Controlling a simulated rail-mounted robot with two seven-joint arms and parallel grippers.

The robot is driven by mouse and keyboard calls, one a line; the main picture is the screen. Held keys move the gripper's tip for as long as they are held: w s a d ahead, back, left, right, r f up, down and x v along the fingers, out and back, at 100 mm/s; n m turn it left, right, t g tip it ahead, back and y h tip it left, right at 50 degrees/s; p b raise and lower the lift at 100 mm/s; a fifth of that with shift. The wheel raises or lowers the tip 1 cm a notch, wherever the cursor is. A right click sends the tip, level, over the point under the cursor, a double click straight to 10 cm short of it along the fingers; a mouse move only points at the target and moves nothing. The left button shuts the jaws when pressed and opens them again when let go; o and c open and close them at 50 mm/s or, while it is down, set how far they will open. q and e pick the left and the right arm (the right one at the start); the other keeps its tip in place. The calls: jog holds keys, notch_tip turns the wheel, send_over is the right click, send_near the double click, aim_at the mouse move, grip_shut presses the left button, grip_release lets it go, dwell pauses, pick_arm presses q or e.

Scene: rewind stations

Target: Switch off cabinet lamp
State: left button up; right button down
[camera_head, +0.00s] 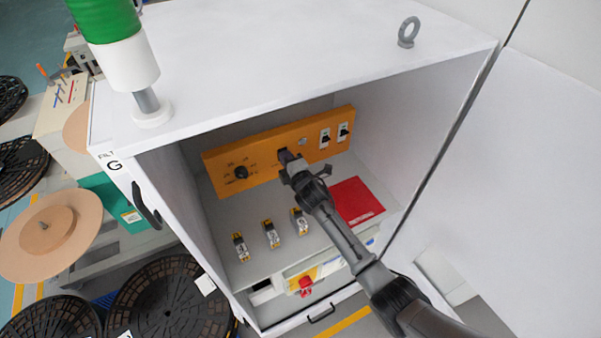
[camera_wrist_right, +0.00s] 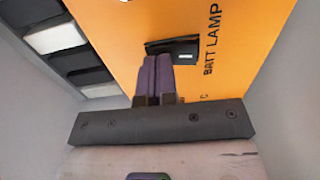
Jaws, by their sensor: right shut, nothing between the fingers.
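An orange panel (camera_head: 221,163) is mounted inside the open white cabinet (camera_head: 215,50). In the right wrist view the panel (camera_wrist_right: 235,25) bears a black switch (camera_wrist_right: 187,44) beside the printed words "BATT LAMP". My right gripper (camera_head: 285,156) reaches into the cabinet up to the panel. Its shut, empty fingers (camera_wrist_right: 155,72) are at the switch and cover part of it. I cannot tell whether they press on it. In the head view the gripper largely hides this switch. No lamp inside the cabinet can be made out. My left gripper is out of view.
A black knob (camera_head: 241,172) and two white breakers (camera_head: 334,135) flank the gripper on the panel. Several small numbered modules (camera_head: 271,234) and a red plate (camera_head: 356,201) lie below. The open door (camera_head: 520,180) stands right of my arm. A green beacon (camera_head: 106,20) tops the cabinet.

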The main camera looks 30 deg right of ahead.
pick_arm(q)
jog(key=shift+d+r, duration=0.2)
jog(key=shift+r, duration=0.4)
pick_arm(e)
jog(key=s, duration=1.3)
jog(key=shift+s+a+r, duration=0.15)
jog(key=shift+s+r, duration=0.15)
